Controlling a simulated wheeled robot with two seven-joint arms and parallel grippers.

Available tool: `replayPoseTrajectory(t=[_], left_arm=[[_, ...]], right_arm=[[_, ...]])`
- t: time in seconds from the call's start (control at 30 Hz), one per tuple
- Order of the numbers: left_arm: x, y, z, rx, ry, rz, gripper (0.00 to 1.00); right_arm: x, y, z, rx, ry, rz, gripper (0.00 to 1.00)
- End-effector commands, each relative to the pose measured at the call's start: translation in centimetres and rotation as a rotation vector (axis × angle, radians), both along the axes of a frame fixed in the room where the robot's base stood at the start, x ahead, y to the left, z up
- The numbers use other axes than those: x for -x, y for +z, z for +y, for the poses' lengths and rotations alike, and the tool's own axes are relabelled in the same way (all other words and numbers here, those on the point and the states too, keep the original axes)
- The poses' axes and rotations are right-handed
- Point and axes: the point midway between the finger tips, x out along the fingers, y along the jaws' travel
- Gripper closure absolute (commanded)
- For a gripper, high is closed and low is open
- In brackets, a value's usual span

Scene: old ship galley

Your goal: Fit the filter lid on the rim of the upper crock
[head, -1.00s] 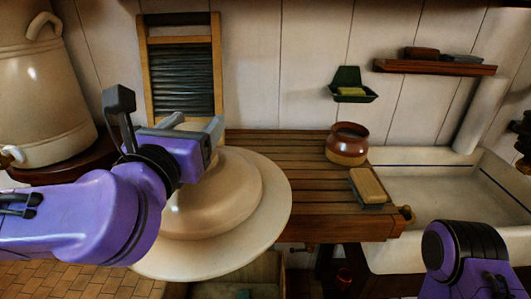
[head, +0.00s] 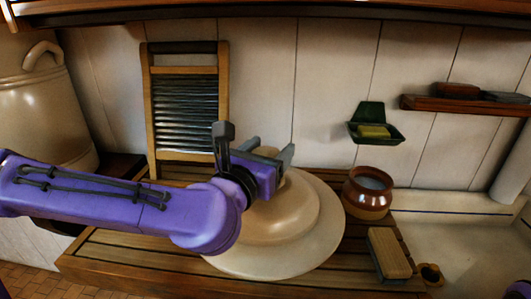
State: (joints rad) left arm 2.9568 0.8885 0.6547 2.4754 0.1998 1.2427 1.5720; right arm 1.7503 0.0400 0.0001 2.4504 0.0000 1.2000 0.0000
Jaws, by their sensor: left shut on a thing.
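The filter lid (head: 325,235) is a wide cream disc with a stepped, domed middle. It is in the middle of the head view, in front of the wooden draining board. My left gripper (head: 268,165) is shut on the lid at its top; the gripper hides the grasped part. A large cream crock (head: 40,115) with a looped handle stands at the far left. Its top is cut off by the picture edge, so its rim does not show. The lid is well to the right of this crock. My right gripper is out of view.
A washboard (head: 185,115) leans on the wall behind my left arm. A brown pot (head: 368,198) and a brush (head: 390,252) are on the draining board (head: 110,255), right of the lid. A green soap dish (head: 378,128) and a small shelf (head: 465,105) are on the wall. A pale sink (head: 450,240) is at right.

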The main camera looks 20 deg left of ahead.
Motion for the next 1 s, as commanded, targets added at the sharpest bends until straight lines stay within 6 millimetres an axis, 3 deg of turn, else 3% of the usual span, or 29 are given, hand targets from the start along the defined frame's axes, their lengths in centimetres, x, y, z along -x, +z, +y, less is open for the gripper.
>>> replayPoseTrajectory(t=[0.23, 0.5, 0.77, 1.0], left_arm=[[-4.8, -2.2, 1.4, -0.008, 0.004, -0.004, 1.0], [-8.1, -6.2, 2.3, -0.003, 0.0, 0.0, 1.0], [-9.7, -8.2, 2.7, -0.003, 0.0, -0.003, 1.0], [-9.6, -10.8, 2.6, -0.001, 0.0, -0.004, 1.0]], right_arm=[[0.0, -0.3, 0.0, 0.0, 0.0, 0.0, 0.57], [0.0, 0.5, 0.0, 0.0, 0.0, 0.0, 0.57], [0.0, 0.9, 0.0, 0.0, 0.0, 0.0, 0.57], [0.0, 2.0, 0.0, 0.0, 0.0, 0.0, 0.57]])
